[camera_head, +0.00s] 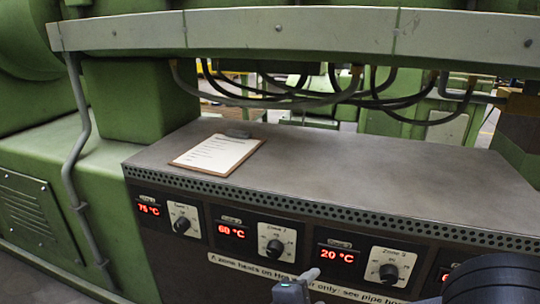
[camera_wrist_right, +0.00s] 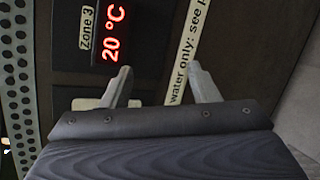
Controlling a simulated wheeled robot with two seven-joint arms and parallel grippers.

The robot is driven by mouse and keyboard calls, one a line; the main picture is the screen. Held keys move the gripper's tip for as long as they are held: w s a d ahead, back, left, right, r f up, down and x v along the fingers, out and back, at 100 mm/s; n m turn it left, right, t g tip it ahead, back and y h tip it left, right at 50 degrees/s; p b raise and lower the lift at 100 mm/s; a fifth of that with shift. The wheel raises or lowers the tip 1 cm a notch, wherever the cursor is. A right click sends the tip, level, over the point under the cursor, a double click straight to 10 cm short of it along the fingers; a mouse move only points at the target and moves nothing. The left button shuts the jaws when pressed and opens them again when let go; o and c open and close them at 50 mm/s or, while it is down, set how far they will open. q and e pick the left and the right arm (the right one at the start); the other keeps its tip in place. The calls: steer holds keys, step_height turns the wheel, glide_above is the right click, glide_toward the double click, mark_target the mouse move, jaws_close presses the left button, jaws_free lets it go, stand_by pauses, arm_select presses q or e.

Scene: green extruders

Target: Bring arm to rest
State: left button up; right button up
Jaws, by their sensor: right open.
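My right gripper (camera_head: 302,282) shows at the bottom of the head view, in front of the control panel and below the 20 °C display (camera_head: 337,256). In the right wrist view its two fingers (camera_wrist_right: 158,70) are apart with nothing between them. They point at the panel near the red "20 °C" readout (camera_wrist_right: 113,32) and the white label strip (camera_wrist_right: 188,48). The Zone 3 knob (camera_head: 388,273) stands right of the gripper in the head view, apart from its fingers. My left gripper is not in view.
Other knobs (camera_head: 182,225) and (camera_head: 275,248) sit beside displays of 75 °C and 60 °C. A clipboard (camera_head: 216,154) lies on the grey panel top (camera_head: 330,160). A metal beam (camera_head: 300,30) and hanging black cables (camera_head: 290,95) cross above. A conduit (camera_head: 78,150) runs down the green machine.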

steer(key=s+d+f+m+g+y, duration=0.2)
steer(key=s+d+m+g+y, duration=0.25)
steer(key=s+d+m, duration=0.2)
steer(key=s+d+f+m+g+y, duration=0.3)
steer(key=s+d+m+g, duration=0.2)
steer(key=s+d, duration=0.2)
step_height(320, 180, up, 42)
steer(key=s+a+m+t+y+p, duration=0.1)
steer(key=s+m+t+y+p, duration=0.2)
steer(key=p, duration=3.5)
steer(key=m+y, duration=0.1)
steer(key=m, duration=0.2)
steer(key=shift+r+t+p, duration=0.2)
steer(key=shift+t+p, duration=0.15)
steer(key=shift+p, duration=0.05)
steer(key=shift+a+y, duration=0.1)
steer(key=shift+y, duration=0.15)
